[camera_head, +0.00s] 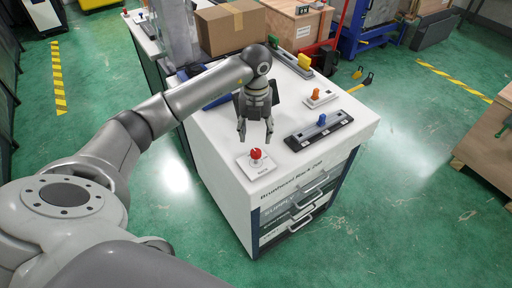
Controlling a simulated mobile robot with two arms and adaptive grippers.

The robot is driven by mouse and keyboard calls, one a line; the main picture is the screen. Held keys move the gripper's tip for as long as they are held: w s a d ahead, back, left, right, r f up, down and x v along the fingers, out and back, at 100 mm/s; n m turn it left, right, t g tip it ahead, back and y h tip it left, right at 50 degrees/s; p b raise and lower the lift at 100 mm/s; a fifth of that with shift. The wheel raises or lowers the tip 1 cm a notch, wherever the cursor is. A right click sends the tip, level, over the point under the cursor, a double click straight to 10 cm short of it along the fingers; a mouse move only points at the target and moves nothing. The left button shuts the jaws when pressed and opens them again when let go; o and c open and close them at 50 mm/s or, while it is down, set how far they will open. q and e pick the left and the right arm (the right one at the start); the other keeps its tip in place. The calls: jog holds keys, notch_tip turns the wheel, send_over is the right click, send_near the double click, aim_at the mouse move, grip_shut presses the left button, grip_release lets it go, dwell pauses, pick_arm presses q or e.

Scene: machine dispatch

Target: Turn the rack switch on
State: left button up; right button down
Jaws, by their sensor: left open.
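A red-knobbed switch (256,155) stands on a small white plate near the front left corner of the white cabinet top (220,135). The plate bears a small label that may read "RACK". My left gripper (255,138) points down just above and behind the red knob. Its two fingers are apart and empty, and I cannot tell whether they touch the knob. My right gripper is out of view.
A blue lever on a black strip (320,132), an orange lever (315,95) and a yellow lever (304,60) stand on the same top. A cardboard box (231,30) sits at the back. Drawers with handles (307,202) face the front. Green floor lies open to the right.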

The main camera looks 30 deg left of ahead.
aim_at(256, 151)
pick_arm(q)
notch_tip(256, 151, down, 8)
jog(key=shift+p, duration=0.85)
jog(key=shift+c, duration=0.2)
jog(key=c, duration=1)
